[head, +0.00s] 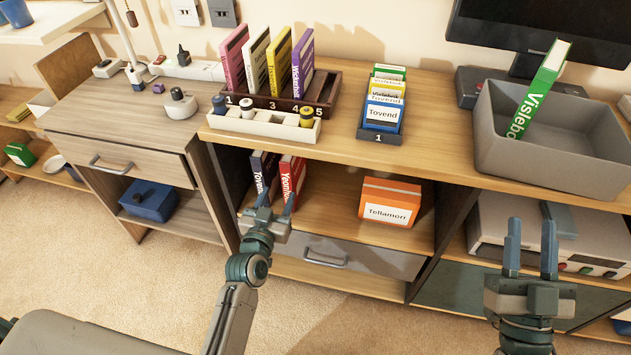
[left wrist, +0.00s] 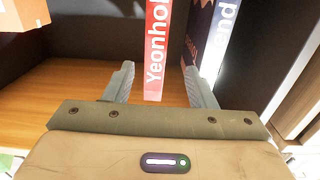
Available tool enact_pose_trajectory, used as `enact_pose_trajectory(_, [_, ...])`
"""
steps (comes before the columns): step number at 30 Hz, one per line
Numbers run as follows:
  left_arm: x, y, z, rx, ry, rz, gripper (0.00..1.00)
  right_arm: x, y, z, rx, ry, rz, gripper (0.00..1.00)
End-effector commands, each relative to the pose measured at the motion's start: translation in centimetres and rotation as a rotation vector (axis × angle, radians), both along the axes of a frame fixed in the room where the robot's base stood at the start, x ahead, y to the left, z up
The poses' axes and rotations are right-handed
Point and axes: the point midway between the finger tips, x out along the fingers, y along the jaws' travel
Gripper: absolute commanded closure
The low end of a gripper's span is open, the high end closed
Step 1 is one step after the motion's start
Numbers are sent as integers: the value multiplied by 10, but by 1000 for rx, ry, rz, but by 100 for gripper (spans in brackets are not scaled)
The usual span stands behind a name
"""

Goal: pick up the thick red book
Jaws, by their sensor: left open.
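The thick red book (head: 292,176), with "Yeonhol" in white on its spine, stands upright in the left part of the open shelf under the desktop. In the left wrist view the red book (left wrist: 157,45) shows between the spread fingertips, and its lower spine reaches down between them. My left gripper (head: 276,197) is open in front of this spine; I cannot tell if either finger touches it. A dark blue book (head: 264,172) stands beside the red one, and it also shows in the left wrist view (left wrist: 217,45). My right gripper (head: 531,245) is open and empty at the right.
An orange "Tellamori" box (head: 390,202) sits further right on the same shelf, with bare shelf between. The dark shelf side wall is close to the blue book. Above are a book rack (head: 284,104), a white tray (head: 262,126) and a grey bin (head: 560,150).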

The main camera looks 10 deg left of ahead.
Motion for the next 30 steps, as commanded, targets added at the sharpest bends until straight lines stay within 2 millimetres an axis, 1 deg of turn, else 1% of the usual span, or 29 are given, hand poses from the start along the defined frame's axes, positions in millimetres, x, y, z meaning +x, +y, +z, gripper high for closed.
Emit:
enact_pose_trajectory(2, [5,0,5,-1,-23,7,49,-5,0,4,5,-16,2,64])
enact_pose_trajectory(4, [14,0,8,-1,-28,8,49,-3,0,1,9,22,3,64])
enact_pose_trajectory(9, [41,-1,8,-1,-25,7,49,3,0,-23,18,168,5,64])
enact_pose_trajectory(13, [54,-2,7,-1,-24,7,49,5,1,-35,21,234,7,64])
enact_pose_trajectory(17, [62,-3,5,-1,-24,7,49,6,1,-40,22,255,8,64])
enact_pose_trajectory(23, [92,-10,2,-2,-23,6,49,6,1,-43,23,272,8,64])
enact_pose_trajectory(25, [100,-10,3,-1,-23,7,49,6,1,-50,26,316,10,64])
enact_pose_trajectory(27, [106,-10,2,-2,-23,7,49,6,1,-55,28,341,10,64])
enact_pose_trajectory(30, [110,-10,1,-2,-22,7,49,6,1,-59,29,358,11,64])
